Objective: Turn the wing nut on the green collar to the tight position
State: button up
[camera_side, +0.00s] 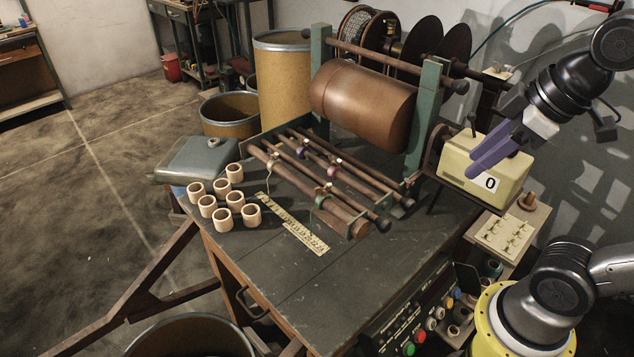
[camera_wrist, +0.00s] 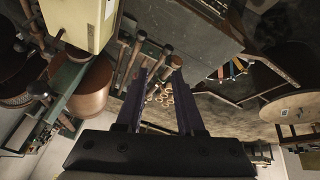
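The green collar (camera_side: 321,200) is a small ring on the front rod of the rack in the side view. A small pale piece at its top (camera_side: 328,187) looks like its wing nut; its angle is too small to tell. My gripper (camera_side: 473,171) has two purple fingers and hangs in front of the cream counter box, well right of and above the collar. In the wrist view the fingers (camera_wrist: 160,74) stand apart with nothing held between them. I cannot make out the green collar in the wrist view.
A purple collar (camera_side: 302,149) sits on a rod behind. The copper drum (camera_side: 365,98) stands above the rods. The cream counter box (camera_side: 482,168) is close to my fingers. Several wooden rings (camera_side: 221,195) and a ruler (camera_side: 292,225) lie on the bench; its front top is clear.

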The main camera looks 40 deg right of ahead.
jog(key=w+a+r+n+g, duration=0.1)
jog(key=w+r+n, duration=0.35)
jog(key=w, duration=0.25)
jog(key=n+g, duration=0.4)
jog(key=n, duration=0.2)
send_over(316, 188)
notch_tip(316, 188, down, 8)
jog(key=shift+m, duration=0.25)
notch_tip(316, 188, down, 12)
jog(key=shift+f, duration=0.25)
grip_shut()
